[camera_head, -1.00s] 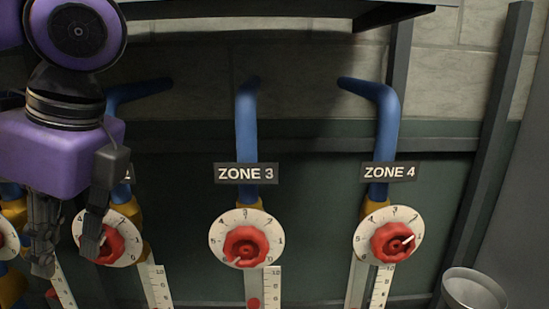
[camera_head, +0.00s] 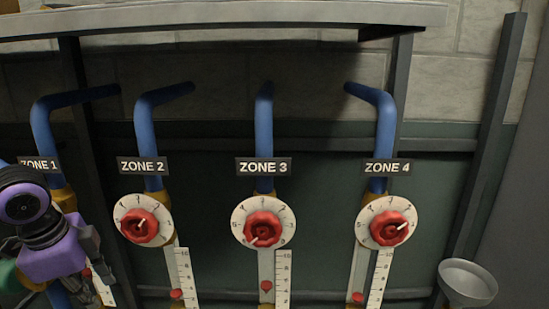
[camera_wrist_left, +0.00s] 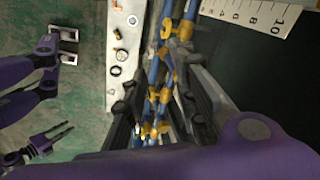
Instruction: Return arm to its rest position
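My left gripper (camera_head: 96,268) is low at the left in the head view, in front of the Zone 1 pipe and partly hidden by my purple arm. In the left wrist view its two dark fingers (camera_wrist_left: 160,112) stand apart with nothing held between them. Purple arm parts and a small pronged tool end (camera_wrist_left: 55,134) show at the left of that view; I cannot tell whether this is my right gripper or its state. The red knobs of Zone 2 (camera_head: 139,226), Zone 3 (camera_head: 262,229) and Zone 4 (camera_head: 389,228) are untouched by the gripper.
Blue pipes run down the wall, with white scale gauges (camera_head: 184,272) beside them. A grey shelf (camera_head: 230,18) crosses above. A metal funnel (camera_head: 467,282) stands at lower right. A pale bench strip (camera_wrist_left: 120,48) holds small parts, with green floor (camera_wrist_left: 75,100) beside it.

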